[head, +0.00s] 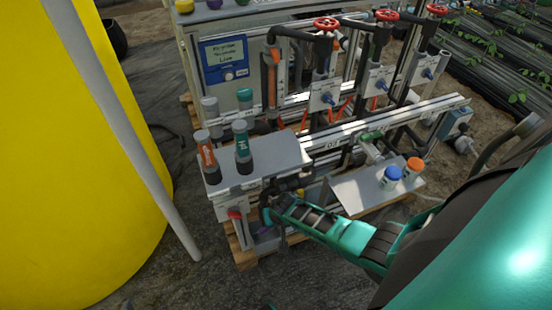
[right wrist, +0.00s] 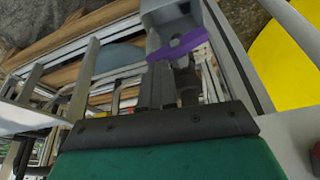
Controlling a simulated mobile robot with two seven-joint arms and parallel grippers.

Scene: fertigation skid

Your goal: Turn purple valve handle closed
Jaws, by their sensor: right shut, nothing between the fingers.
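The purple valve handle (right wrist: 178,45) shows in the right wrist view as a flat bar, slanted slightly up to the right, just beyond my fingertips. In the head view only a small purple patch (head: 263,231) of it shows below my gripper; the rest is hidden. My right gripper (head: 266,209) reaches in from the right, low at the front corner of the skid. In the right wrist view its dark fingers (right wrist: 168,88) are shut and empty. I cannot tell whether they touch the handle. My left gripper is not in view.
A red handle (head: 234,214) sits just left of my gripper. A grey shelf (head: 270,158) with several bottles stands above it, and a tray (head: 350,192) with two capped jars lies right. A yellow tank (head: 70,150) and a grey pole (head: 130,140) bound the left side.

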